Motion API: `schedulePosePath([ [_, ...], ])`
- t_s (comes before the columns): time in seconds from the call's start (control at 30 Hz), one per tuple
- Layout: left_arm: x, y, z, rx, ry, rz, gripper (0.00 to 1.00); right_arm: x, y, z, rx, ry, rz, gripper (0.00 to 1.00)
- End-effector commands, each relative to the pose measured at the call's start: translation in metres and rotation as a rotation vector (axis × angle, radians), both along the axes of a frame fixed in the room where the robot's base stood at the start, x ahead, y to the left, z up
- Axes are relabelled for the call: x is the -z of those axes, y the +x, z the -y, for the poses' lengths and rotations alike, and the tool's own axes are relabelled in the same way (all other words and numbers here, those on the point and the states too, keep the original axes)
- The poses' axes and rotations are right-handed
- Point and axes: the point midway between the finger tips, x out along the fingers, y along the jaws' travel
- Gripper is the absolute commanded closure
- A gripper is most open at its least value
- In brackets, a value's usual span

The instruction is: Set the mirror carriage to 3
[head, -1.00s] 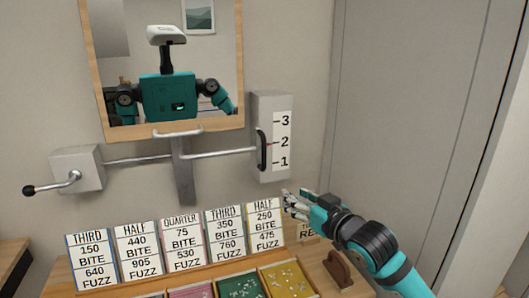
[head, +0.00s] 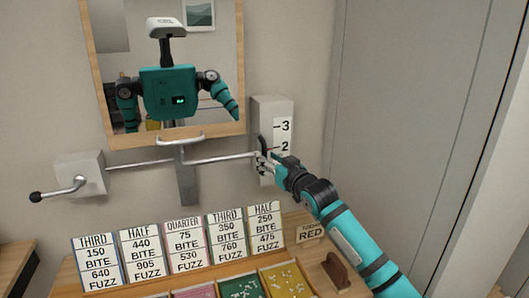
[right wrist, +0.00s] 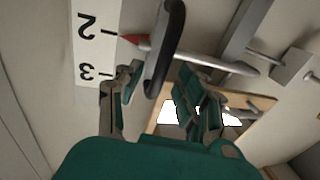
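The mirror carriage's scale box (head: 285,108) is a grey upright box on the wall with marks 3 and 2 visible; the 1 is hidden behind my right gripper. Its black handle (head: 262,143) sits at about the 2. In the right wrist view the red pointer tip (right wrist: 130,39) is at the 2 mark. My right gripper (head: 264,160) is at the handle's lower part. In the right wrist view its fingers (right wrist: 158,78) are spread, with the black handle (right wrist: 165,50) between them and gaps showing beside it. My left gripper is out of view.
The framed mirror (head: 175,70) hangs above the horizontal rod (head: 220,157). A crank (head: 62,190) is at the left. Several number cards (head: 180,243) and colored trays (head: 242,284) stand on the wooden desk below. A brown wooden piece (head: 336,270) stands at the desk's right.

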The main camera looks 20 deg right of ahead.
Motion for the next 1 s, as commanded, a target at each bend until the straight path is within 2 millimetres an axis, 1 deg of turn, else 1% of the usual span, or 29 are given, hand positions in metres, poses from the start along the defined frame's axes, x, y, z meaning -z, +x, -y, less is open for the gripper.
schedulePosePath([
  [0.03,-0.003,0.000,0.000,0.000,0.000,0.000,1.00,-0.002,0.007,-0.002,0.000,0.001,-0.001,0.62],
  [0.1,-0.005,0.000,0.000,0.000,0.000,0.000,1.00,-0.001,0.014,-0.003,0.000,0.000,-0.001,0.62],
  [0.2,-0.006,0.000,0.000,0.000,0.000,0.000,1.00,-0.001,0.021,-0.005,0.000,0.000,0.000,0.62],
  [0.33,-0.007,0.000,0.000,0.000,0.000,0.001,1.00,0.000,0.025,-0.006,-0.001,0.000,-0.001,0.62],
  [0.57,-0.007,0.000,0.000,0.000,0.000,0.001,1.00,0.001,0.025,-0.006,0.000,0.000,-0.001,0.62],
  [0.67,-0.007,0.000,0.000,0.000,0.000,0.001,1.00,0.001,0.025,-0.006,0.000,0.000,0.000,0.72],
  [0.87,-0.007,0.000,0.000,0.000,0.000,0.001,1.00,0.001,0.025,-0.006,0.000,0.000,-0.001,0.98],
  [0.9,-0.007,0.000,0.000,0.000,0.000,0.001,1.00,0.001,0.025,-0.006,0.000,0.000,-0.001,1.00],
  [1.0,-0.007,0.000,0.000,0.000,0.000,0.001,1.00,0.001,0.025,-0.006,0.000,0.000,-0.001,1.00],
])
